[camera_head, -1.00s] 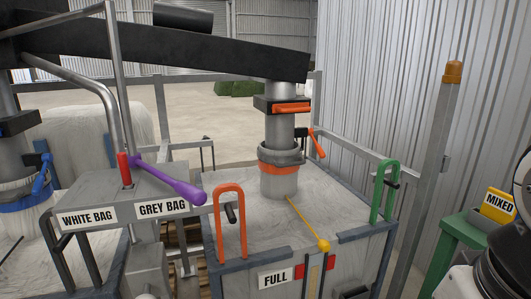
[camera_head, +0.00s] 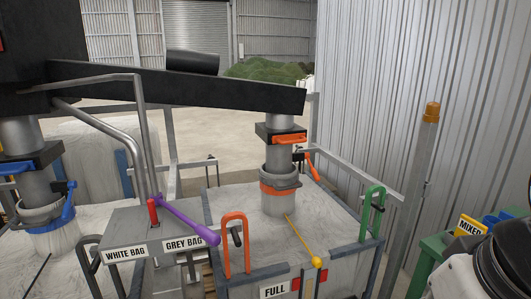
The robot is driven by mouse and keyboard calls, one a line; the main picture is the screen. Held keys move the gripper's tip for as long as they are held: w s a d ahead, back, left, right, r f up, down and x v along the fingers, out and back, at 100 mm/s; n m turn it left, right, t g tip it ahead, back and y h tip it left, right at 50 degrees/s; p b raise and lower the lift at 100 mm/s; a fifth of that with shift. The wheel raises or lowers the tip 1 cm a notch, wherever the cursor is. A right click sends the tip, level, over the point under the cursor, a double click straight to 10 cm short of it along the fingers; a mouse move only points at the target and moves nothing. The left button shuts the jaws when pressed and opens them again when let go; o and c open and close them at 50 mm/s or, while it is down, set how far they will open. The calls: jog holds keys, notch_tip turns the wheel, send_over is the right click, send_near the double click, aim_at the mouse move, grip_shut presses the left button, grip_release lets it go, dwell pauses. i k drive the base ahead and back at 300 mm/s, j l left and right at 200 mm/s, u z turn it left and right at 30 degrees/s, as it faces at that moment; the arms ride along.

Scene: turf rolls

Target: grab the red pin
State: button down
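The red pin (camera_head: 153,212) stands upright in the top of a grey metal box (camera_head: 125,229) at the lower left. It is a short red cylinder, and the root of a purple lever (camera_head: 188,221) is just to its right. The box carries the labels "WHITE BAG" and "GREY BAG". A grey bent rail rises right beside the pin. My gripper is not clearly visible; only a white and black part of my arm (camera_head: 480,275) shows at the lower right corner, far from the pin.
An orange hoop handle (camera_head: 235,245) and a green one (camera_head: 372,212) stand on the frame around the right-hand bag (camera_head: 310,222). A yellow rod with a ball end (camera_head: 317,262) is in front.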

aim_at(150, 202)
jog(key=i+j, duration=0.1)
jog(key=j, duration=0.35)
jog(key=i+j, duration=0.1)
jog(key=j, duration=0.3)
jog(key=i+j, duration=0.1)
jog(key=j, duration=0.35)
jog(key=i+j, duration=0.1)
jog(key=j, duration=0.35)
jog(key=i+j, duration=0.1)
jog(key=j, duration=0.3)
